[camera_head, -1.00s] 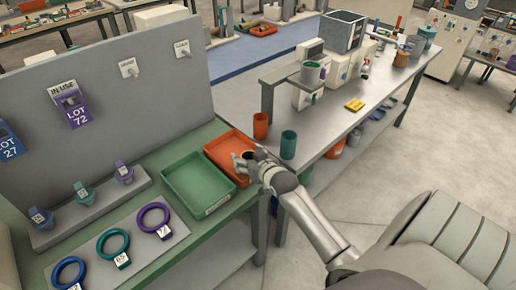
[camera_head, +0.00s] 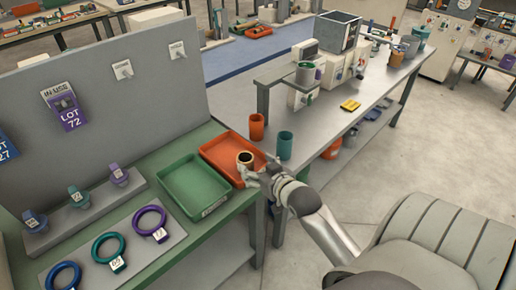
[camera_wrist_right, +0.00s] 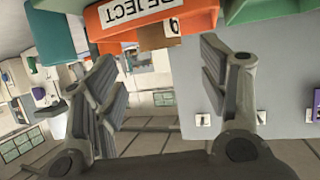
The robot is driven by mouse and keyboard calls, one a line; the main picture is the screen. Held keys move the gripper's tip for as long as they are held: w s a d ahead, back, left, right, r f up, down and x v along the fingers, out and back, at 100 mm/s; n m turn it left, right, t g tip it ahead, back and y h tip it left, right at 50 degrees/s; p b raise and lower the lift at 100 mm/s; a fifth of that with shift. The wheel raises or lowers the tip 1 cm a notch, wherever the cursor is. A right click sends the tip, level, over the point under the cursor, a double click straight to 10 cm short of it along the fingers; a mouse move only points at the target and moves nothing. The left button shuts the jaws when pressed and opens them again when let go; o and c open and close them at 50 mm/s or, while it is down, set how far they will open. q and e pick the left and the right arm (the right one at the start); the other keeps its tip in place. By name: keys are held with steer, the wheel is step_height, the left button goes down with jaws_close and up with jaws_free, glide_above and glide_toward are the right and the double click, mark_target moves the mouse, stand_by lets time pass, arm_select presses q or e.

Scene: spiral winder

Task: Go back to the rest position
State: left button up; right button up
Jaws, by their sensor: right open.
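My right gripper (camera_head: 256,175) is at the front right edge of the orange-red tray (camera_head: 216,144), with its arm coming in from the lower right. In the right wrist view its two fingers (camera_wrist_right: 170,90) are spread apart with nothing between them. The wrist view shows the tray's front with an upside-down REJECT label (camera_wrist_right: 138,10). My left gripper is not in view.
A green tray (camera_head: 172,195) lies left of the orange-red one on the green bench. Orange (camera_head: 257,127) and teal (camera_head: 285,146) cups stand on the grey table behind. Several coloured rings lie at front left.

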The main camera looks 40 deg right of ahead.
steer(key=s+a+f+n+g+y, duration=0.15)
steer(key=s+a+f+g, duration=0.3)
steer(key=s+a, duration=0.55)
steer(key=s+a+f+n+g+y, duration=0.1)
steer(key=s+a+f+n+g, duration=0.3)
steer(key=s+a, duration=0.55)
steer(key=s+d+f+m+g, duration=0.1)
steer(key=s+f, duration=0.1)
steer(key=f, duration=1)
steer(key=s+d+f+g, duration=0.1)
steer(key=s+f+g, duration=0.1)
steer(key=f, duration=1.1)
steer(key=s+d+f, duration=0.1)
steer(key=s+f, duration=0.7)
steer(key=s+d+f, duration=0.2)
steer(key=s+f, duration=0.6)
steer(key=s, duration=0.1)
steer(key=shift+d+f+g, duration=0.2)
steer(key=shift+d+g, duration=0.05)
steer(key=shift+g, duration=0.1)
